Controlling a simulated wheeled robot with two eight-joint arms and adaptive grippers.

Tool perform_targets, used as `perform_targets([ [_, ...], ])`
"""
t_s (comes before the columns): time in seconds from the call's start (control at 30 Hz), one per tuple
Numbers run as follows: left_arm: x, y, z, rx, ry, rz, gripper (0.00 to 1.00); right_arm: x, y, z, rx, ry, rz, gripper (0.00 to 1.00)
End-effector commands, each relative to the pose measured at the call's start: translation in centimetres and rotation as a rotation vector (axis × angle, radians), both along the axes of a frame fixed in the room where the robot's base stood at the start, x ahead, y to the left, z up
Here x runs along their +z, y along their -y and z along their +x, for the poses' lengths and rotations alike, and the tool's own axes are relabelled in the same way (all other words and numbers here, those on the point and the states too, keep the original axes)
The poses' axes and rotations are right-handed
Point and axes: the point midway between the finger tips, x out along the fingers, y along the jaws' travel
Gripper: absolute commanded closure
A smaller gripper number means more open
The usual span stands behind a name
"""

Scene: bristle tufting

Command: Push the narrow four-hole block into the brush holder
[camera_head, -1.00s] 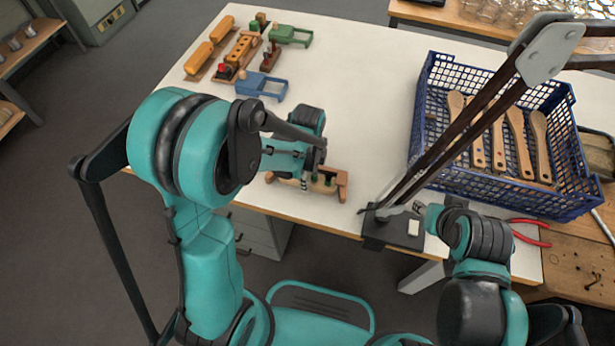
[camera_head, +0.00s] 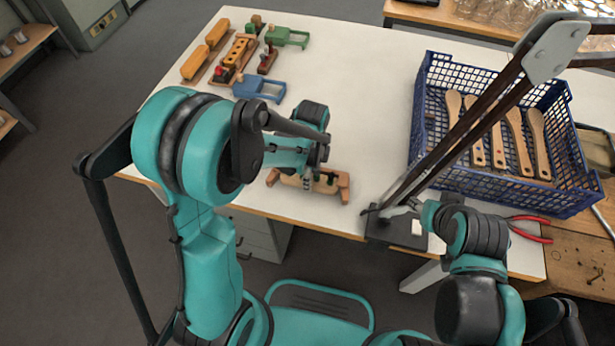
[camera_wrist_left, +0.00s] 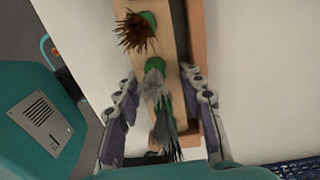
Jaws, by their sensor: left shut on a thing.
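A light wooden block (camera_wrist_left: 172,48) with green-rimmed holes lies between my left gripper's fingers (camera_wrist_left: 160,108) in the left wrist view. A brown bristle tuft (camera_wrist_left: 135,33) and a grey one (camera_wrist_left: 157,95) stand out of it. The left gripper is shut on this block, one finger along each side. In the head view my left gripper (camera_head: 310,178) is low over the wooden brush holder (camera_head: 341,190) at the table's front edge. The gripper hides part of the holder, so I cannot tell how deep the block sits. My right gripper (camera_head: 402,209) is beside a black base; its fingers are unclear.
A blue crate (camera_head: 500,190) with wooden brush handles stands at the right. A blue holder (camera_head: 262,97), a green one (camera_head: 290,37) and orange blocks (camera_head: 205,48) are at the back left. Red-handled pliers (camera_head: 531,229) lie front right. The table's middle is clear.

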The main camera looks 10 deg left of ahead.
Motion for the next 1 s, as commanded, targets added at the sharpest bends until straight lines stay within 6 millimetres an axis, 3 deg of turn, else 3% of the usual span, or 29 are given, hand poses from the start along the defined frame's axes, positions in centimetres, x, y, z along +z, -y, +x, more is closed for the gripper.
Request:
perform_targets([
  [0.03, 0.22, -0.31, 2.11, 0.008, 0.050, 0.006, 0.94, 0.05, 0.00, 0.00, 0.000, 0.000, 0.000, 0.60],
  [0.13, 0.23, -0.35, 2.11, 0.009, 0.050, 0.006, 0.94, 0.06, 0.00, 0.00, 0.000, 0.000, 0.000, 0.60],
  [0.17, 0.23, -0.35, 2.11, 0.009, 0.050, 0.006, 0.59, 0.06, 0.00, 0.00, 0.000, 0.000, 0.000, 0.60],
  [0.23, 0.24, -0.36, 2.12, 0.010, 0.051, 0.006, 0.40, 0.06, 0.00, 0.00, 0.000, 0.000, 0.000, 0.60],
  [0.27, 0.24, -0.36, 2.12, 0.010, 0.051, 0.006, 0.37, 0.07, 0.00, 0.00, 0.000, 0.000, 0.000, 0.60],
  [1.0, 0.17, -0.11, 1.69, 0.004, 0.045, 0.001, 0.37, 0.08, 0.00, 0.06, 0.000, 0.002, 0.000, 0.60],
])
